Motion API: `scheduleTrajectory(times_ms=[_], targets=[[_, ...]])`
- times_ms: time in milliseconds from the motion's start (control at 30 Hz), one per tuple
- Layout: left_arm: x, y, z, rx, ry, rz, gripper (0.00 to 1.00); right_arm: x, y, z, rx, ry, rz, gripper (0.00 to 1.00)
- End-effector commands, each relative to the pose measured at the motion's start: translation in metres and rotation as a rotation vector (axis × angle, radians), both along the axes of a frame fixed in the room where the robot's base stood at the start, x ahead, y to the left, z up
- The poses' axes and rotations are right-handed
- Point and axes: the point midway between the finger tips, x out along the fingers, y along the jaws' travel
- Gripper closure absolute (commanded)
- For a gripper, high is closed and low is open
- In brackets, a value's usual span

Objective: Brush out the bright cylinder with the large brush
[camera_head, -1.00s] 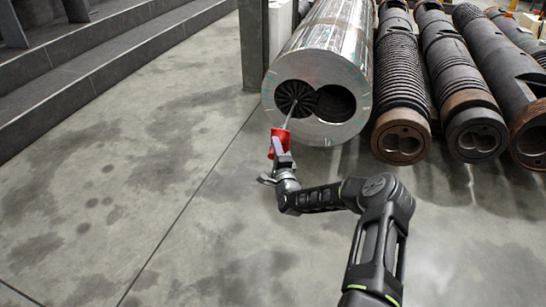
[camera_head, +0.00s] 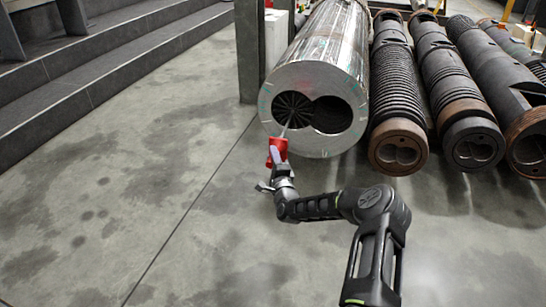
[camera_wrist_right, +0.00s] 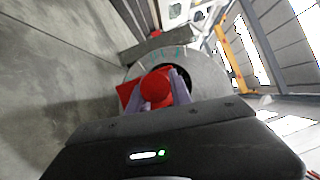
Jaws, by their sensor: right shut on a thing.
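The bright cylinder (camera_head: 323,70) is a shiny metal barrel lying at the top centre, with two joined round bores in its near end face. The large brush (camera_head: 291,110) has its round dark bristle head at the mouth of the left bore; how deep it sits I cannot tell. Its thin rod runs down to a red handle (camera_head: 277,150). My right gripper (camera_head: 279,163) is shut on the red handle, just in front of and below the face. In the right wrist view the red handle (camera_wrist_right: 156,88) is between the fingers, with the barrel's face beyond. My left gripper is not in view.
Several dark, rusty barrels (camera_head: 398,145) lie side by side right of the bright cylinder. A grey post (camera_head: 249,50) stands close on its left. Grey steps (camera_head: 110,55) rise at the upper left. The concrete floor in front is clear.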

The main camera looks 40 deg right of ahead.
Motion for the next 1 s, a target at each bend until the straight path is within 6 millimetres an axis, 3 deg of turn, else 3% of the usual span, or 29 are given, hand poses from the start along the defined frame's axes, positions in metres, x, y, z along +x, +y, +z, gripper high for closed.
scheduleTrajectory(times_ms=[1000], targets=[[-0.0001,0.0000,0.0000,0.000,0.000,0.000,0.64,0.0015,-0.0020,-0.0061,-0.005,-0.003,-0.001,1.00]])
